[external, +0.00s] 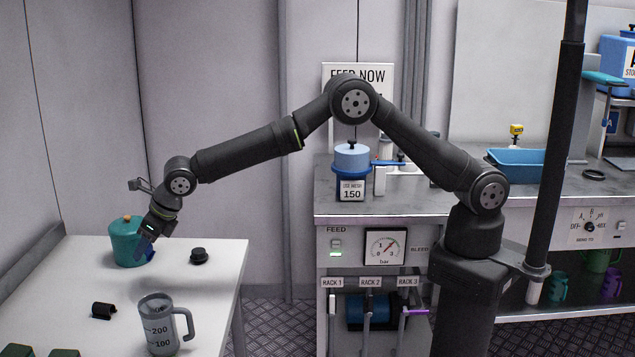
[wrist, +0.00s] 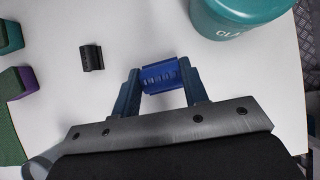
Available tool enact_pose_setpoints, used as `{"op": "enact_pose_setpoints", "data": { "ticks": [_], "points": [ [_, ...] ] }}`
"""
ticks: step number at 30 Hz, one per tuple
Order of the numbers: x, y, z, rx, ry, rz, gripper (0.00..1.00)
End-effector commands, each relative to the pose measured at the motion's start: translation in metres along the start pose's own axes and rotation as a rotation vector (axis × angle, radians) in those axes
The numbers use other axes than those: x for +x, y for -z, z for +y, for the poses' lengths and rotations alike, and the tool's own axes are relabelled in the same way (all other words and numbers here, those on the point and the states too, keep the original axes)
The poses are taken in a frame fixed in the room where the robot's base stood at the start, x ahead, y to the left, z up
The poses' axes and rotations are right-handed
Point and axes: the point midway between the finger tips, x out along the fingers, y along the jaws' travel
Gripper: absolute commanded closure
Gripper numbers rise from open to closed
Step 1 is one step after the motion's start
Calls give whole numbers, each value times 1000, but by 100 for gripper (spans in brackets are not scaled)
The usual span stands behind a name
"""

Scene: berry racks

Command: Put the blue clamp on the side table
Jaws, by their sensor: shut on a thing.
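The blue clamp (wrist: 160,75) sits between the two fingertips of my gripper (wrist: 162,84) in the wrist view. My gripper is shut on it. In the external view my gripper (external: 146,244) points down over the white side table (external: 215,275), beside the teal canister, and a bit of the blue clamp (external: 150,254) shows there. The clamp is over the table top; I cannot tell whether it touches the surface.
A teal canister (external: 125,243) stands right by my gripper. A black clip (external: 103,310), a black knob-like part (external: 199,256), a grey measuring jug (external: 158,325) and green blocks (external: 64,353) are also on the table. Free table top lies between them.

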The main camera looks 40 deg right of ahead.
Motion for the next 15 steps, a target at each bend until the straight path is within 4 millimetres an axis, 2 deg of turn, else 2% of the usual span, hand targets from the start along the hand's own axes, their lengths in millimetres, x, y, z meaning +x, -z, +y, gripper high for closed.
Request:
{"op": "enact_pose_setpoints", "data": {
  "ticks": [1,6,10,15],
  "points": [
    [9,2,13,-4,-2,1,84],
    [28,4,40,-1,0,0,84],
    [34,4,50,0,0,0,84],
    [44,10,51,1,1,2,84]
  ]
}}
